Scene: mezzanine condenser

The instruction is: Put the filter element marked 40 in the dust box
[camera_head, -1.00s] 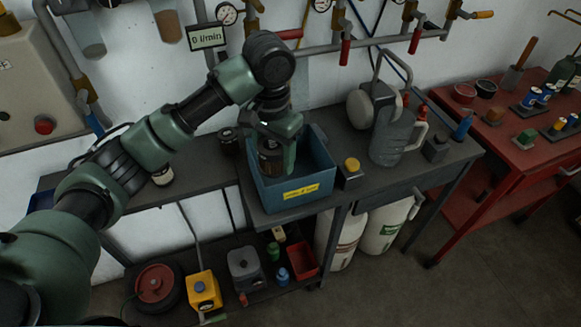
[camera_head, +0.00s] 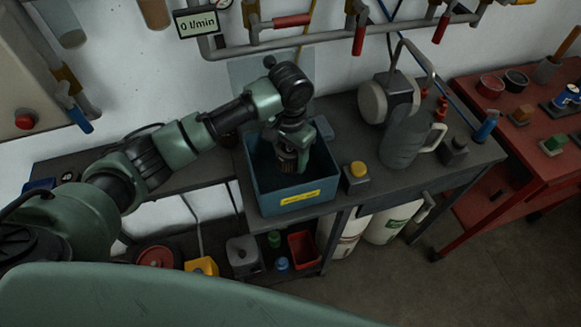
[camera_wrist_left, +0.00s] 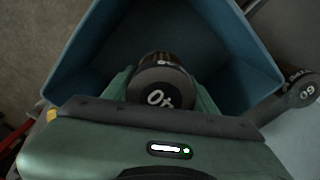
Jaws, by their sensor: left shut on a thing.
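The dust box (camera_head: 284,203) is a blue open-topped box with a yellow label on its front, standing on the dark bench. My left gripper (camera_head: 287,160) reaches down into its opening and is shut on the filter element marked 40 (camera_head: 289,166). In the left wrist view, the element's dark cap (camera_wrist_left: 158,98) shows the 40 between the fingers (camera_wrist_left: 160,85). The blue walls (camera_wrist_left: 225,45) surround it on the far side. Whether the element touches the box floor is hard to tell. My right gripper is not in view.
A second filter element marked 60 (camera_wrist_left: 301,91) stands outside the box. A yellow-topped block (camera_head: 357,178) is close to the box's right side. A grey jug (camera_head: 403,137) stands farther right. Pipes with red handles (camera_head: 359,41) run along the wall behind.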

